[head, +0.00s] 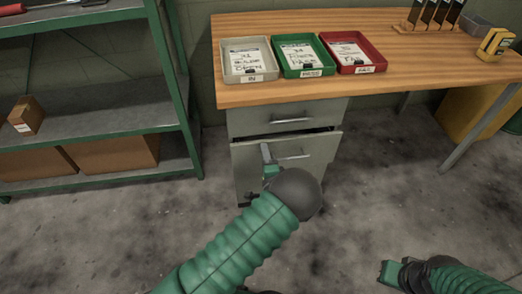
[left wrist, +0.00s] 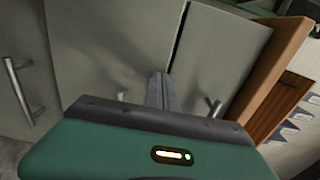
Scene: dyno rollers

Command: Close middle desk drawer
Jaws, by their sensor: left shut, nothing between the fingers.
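The middle desk drawer (head: 315,148) is a grey front with a bar handle, standing slightly out from the cabinet with a dark gap along its top edge. My left gripper (head: 265,150) is shut and empty, its fingertips at the left part of this drawer front, beside the handle. In the left wrist view the fingers (left wrist: 161,88) point at the middle drawer front (left wrist: 105,50), near the dark gap. I cannot tell whether they touch it. My left forearm hides the lower cabinet. My right gripper (head: 388,272) is low at the right, away from the desk; its jaw state is unclear.
The top drawer (head: 260,118) above looks shut. The wooden desktop (head: 400,60) holds grey, green and red trays (head: 352,52). A green shelf unit (head: 185,120) with boxes stands at the left. The concrete floor right of the cabinet is clear.

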